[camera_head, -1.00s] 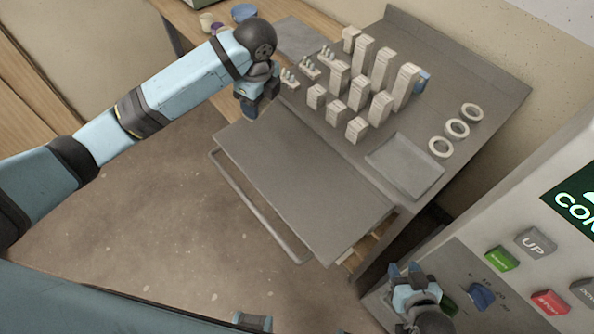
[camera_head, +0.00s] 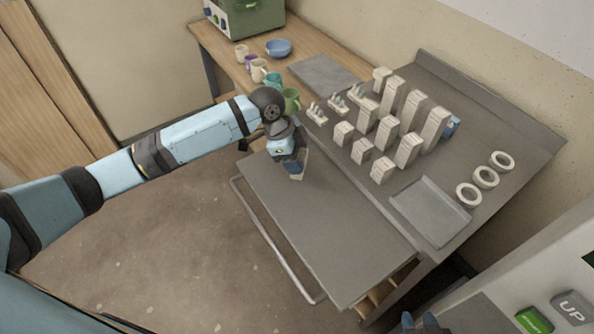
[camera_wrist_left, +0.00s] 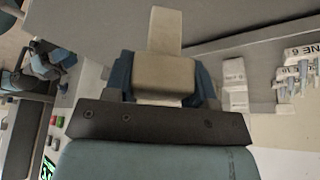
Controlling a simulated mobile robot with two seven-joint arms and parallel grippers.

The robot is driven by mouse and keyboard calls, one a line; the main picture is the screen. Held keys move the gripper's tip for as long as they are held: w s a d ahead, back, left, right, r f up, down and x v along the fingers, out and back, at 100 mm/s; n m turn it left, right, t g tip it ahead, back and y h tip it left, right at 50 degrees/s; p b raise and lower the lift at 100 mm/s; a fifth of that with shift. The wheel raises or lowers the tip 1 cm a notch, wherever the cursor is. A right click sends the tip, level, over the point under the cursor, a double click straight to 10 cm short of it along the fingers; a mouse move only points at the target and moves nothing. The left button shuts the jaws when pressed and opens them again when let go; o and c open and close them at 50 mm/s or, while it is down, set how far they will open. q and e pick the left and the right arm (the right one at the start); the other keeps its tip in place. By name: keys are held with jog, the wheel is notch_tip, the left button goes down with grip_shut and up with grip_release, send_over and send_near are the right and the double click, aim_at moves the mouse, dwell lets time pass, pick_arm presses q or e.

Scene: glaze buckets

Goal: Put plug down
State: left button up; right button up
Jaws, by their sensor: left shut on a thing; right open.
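My left gripper (camera_head: 291,168) is shut on a pale plug (camera_head: 301,163), over or close above the left end of the grey pull-out shelf (camera_head: 325,235). In the left wrist view the plug (camera_wrist_left: 165,78) is a beige block with a narrower stem, between the blue fingers. I cannot tell whether it touches the shelf. My right gripper (camera_head: 424,325) is cut off at the bottom edge of the head view. It also shows at the left of the left wrist view (camera_wrist_left: 45,66), open, with nothing seen in it.
Several pale blocks (camera_head: 388,130) stand in rows on the upper grey worktop, with a shallow tray (camera_head: 430,211) and three white rings (camera_head: 486,177). Cups and a blue bowl (camera_head: 278,47) stand on the wooden bench. A control panel (camera_head: 565,285) is at the lower right. Most of the shelf is bare.

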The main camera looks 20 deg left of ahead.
pick_arm(q)
notch_tip(320, 180, down, 2)
jog(key=shift+f, duration=0.15)
notch_tip(320, 180, down, 4)
jog(key=shift+r, duration=0.15)
jog(key=o, duration=0.9)
jog(key=shift+o, duration=0.2)
jog(key=shift+r, duration=0.1)
jog(key=b+v, duration=0.1)
jog(key=v, duration=1.1)
